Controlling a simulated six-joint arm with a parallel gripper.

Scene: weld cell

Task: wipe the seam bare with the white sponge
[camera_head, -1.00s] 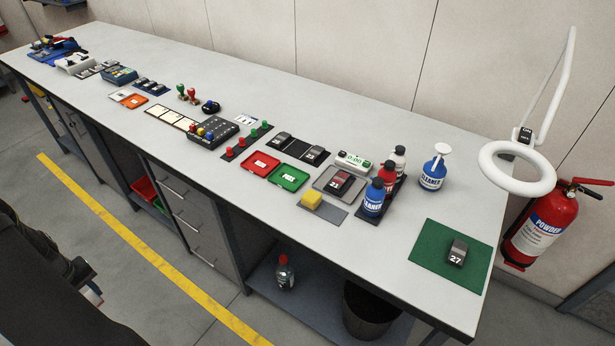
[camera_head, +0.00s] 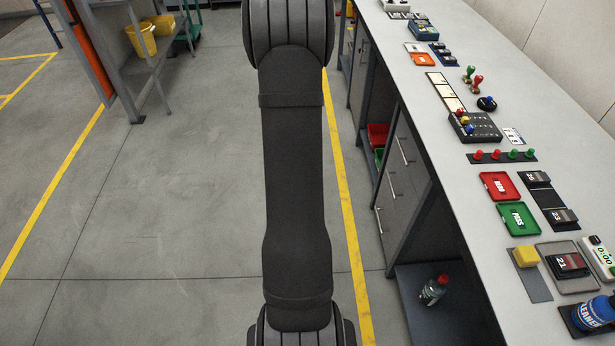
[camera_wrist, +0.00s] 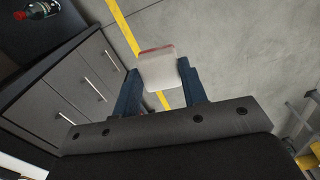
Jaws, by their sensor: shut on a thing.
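My gripper (camera_wrist: 158,74) shows in the wrist view with two blue fingers, shut on the white sponge (camera_wrist: 157,66). The sponge has a reddish strip along its far edge and hangs over the floor, away from the bench top. In the head view my dark arm stands in the middle and my gripper is out of sight. The dark workpiece marked 21 (camera_head: 568,263) lies on a grey plate at the lower right. Dark workpieces marked 23 (camera_head: 563,216) and 24 or similar (camera_head: 537,179) lie on black mats. I cannot make out a seam on any of them.
A yellow sponge (camera_head: 526,256) sits on a dark mat. A red-capped bottle (camera_head: 434,290) is on the lower shelf. The floor left of the bench is clear.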

